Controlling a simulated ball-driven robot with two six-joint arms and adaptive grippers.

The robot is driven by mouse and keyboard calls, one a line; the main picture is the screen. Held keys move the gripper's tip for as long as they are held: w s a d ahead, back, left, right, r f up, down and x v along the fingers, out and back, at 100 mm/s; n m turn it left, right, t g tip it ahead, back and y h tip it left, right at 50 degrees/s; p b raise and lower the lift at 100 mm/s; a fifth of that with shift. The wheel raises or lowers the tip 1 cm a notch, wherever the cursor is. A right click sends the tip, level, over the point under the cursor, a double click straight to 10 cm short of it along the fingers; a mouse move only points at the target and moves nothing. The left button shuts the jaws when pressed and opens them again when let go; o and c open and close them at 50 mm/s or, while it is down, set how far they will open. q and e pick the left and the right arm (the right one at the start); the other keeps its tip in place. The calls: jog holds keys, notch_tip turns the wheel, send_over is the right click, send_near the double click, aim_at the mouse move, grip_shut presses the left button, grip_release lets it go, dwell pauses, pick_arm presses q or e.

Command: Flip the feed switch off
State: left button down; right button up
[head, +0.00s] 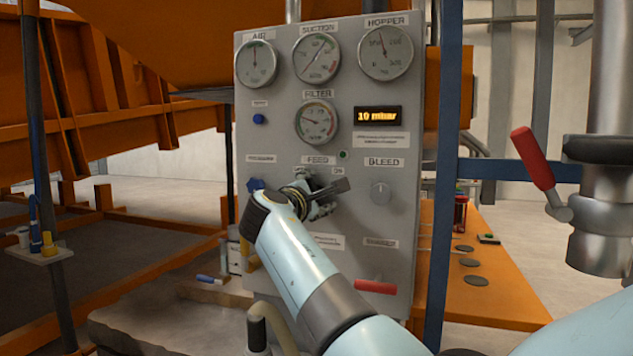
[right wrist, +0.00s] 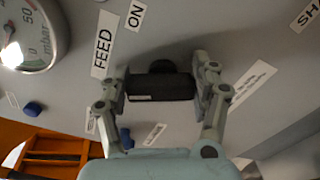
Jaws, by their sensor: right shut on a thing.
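The feed switch is a black handle (head: 333,189) on the grey control panel (head: 265,215), just below the FEED label (head: 318,160) and the small ON label (head: 338,170). My right gripper (head: 313,203) is at the switch, with my wrist hiding part of it. In the right wrist view, the black handle (right wrist: 160,88) lies between the two fingers of my right gripper (right wrist: 163,90), which are shut on its ends. The handle's exact turn is hard to tell. My left gripper is not in view.
Gauges (head: 317,122) and a lit display (head: 378,116) sit above the switch. The BLEED knob (head: 381,193) is close to its right. A red handle (head: 375,287) sticks out low on the panel. A blue post (head: 440,180) stands at the panel's right edge.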

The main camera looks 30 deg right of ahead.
jog(key=shift+r+n+p, duration=0.2)
jog(key=shift+n+p, duration=0.15)
jog(key=shift+n, duration=0.25)
jog(key=shift+f+n, duration=0.15)
jog(key=shift+n, duration=0.25)
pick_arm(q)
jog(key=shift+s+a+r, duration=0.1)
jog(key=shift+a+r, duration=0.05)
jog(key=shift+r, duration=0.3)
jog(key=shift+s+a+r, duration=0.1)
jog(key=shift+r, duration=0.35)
pick_arm(e)
jog(key=o, duration=1.1)
jog(key=shift+a, duration=0.1)
jog(key=shift+o, duration=0.3)
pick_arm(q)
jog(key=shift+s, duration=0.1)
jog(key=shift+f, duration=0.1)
